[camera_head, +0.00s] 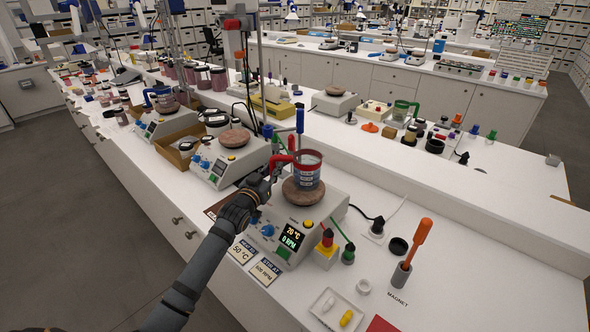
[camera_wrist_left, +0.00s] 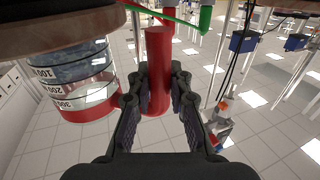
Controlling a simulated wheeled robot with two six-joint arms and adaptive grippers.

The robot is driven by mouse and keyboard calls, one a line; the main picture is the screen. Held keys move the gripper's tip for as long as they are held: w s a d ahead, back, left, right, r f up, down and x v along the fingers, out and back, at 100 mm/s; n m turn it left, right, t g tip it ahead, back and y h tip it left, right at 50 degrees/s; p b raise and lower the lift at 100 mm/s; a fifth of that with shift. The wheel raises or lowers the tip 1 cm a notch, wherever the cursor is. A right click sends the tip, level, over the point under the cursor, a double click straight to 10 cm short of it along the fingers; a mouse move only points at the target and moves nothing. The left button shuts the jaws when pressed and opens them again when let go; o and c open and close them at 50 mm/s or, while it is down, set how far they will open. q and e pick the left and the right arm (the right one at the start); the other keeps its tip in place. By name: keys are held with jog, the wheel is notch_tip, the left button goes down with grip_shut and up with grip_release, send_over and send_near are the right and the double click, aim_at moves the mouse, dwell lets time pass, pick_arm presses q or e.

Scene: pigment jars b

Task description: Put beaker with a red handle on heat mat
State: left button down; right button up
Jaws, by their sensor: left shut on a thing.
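The beaker with the red handle (camera_head: 307,172) is a clear cup with a red rim and dark contents, upright over a round brown pad (camera_head: 303,195) on the front hotplate. I cannot tell whether its base rests on the pad. My left gripper (camera_head: 270,173) is shut on its red handle, to the left of the beaker. In the left wrist view the fingers (camera_wrist_left: 160,95) stand on both sides of the red handle (camera_wrist_left: 158,60), beside the beaker (camera_wrist_left: 75,80). A flat dark brown mat (camera_head: 217,209) lies left of the hotplate, partly hidden by my arm. My right gripper is not in view.
The front hotplate (camera_head: 285,247) has a lit display. Another hotplate (camera_head: 226,160) stands behind it. A blue-handled beaker (camera_head: 163,101) is farther back. A magnet rod with an orange handle (camera_head: 416,243), a white tray (camera_head: 336,310) and cables are on the right. The right bench top is mostly clear.

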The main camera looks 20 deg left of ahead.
pick_arm(q)
jog(key=shift+r, duration=0.1)
dwell(0.4)
notch_tip(320, 180, up, 10)
jog(key=shift+f+b, duration=0.1)
jog(key=shift+b, duration=0.75)
